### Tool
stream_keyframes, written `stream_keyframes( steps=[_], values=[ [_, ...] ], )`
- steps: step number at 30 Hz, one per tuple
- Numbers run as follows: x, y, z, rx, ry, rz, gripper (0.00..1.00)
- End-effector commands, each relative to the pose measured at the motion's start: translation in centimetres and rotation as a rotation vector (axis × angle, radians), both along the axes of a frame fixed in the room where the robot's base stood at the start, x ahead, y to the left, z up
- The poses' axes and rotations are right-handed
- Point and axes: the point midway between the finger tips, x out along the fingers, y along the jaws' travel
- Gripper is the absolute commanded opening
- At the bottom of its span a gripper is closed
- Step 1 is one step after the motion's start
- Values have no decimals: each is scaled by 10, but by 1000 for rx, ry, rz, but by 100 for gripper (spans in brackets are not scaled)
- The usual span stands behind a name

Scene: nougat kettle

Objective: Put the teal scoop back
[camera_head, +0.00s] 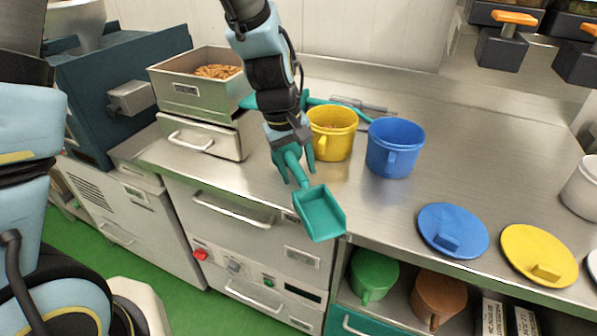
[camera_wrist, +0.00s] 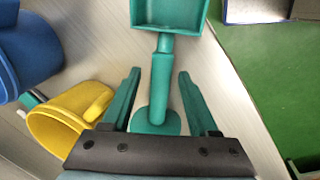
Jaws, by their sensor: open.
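The teal scoop (camera_head: 320,213) is at the counter's front edge, with its pan toward the bottom right. In the wrist view its handle (camera_wrist: 161,85) runs between my fingers and its pan (camera_wrist: 170,12) is at the top. My gripper (camera_head: 292,172) is over the handle. In the wrist view my gripper (camera_wrist: 160,73) is open, with a gap on both sides of the handle. Whether the scoop rests fully on the counter is unclear.
A yellow cup (camera_head: 333,140) and a blue cup (camera_head: 392,158) stand close behind. Teal and grey tools (camera_head: 365,106) lie behind them. A metal bin (camera_head: 190,92) with brown pieces is at left. Blue (camera_head: 440,222) and yellow (camera_head: 525,243) lids lie at right.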

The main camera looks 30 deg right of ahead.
Motion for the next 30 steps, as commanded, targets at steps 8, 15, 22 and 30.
stream_keyframes(
  steps=[8,15,22,30],
  values=[
    [3,11,55,-5,-4,1,60],
    [4,19,94,-2,-1,0,60],
    [4,22,106,0,0,0,60],
    [22,42,103,8,-14,19,60]
  ],
)
